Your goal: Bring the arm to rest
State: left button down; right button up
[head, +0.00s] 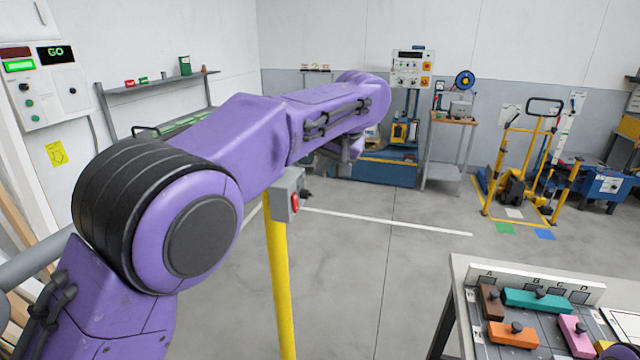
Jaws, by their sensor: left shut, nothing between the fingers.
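My left arm, purple with black bands, reaches from the lower left up to the middle of the head view. Its wrist bends down at the far end, and my left gripper (343,152) hangs there, mostly hidden behind the forearm. The gripper is shut with nothing in it. It is in the air and appears to touch nothing. My right gripper is not in view; only a small purple and dark part shows at the bottom right corner.
A yellow post (279,285) with a grey switch box (288,195) stands close beneath the left forearm. A control panel (38,85) with a lit GO display is on the left wall. A table (458,285) at lower right holds coloured blocks with knobs. A yellow pallet truck (515,185) stands behind.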

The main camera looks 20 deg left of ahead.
pick_arm(q)
jog(key=shift+s+d+r, duration=0.15)
jog(key=shift+d+r, duration=0.15)
jog(key=shift+r, duration=0.35)
jog(key=shift+a, duration=0.1)
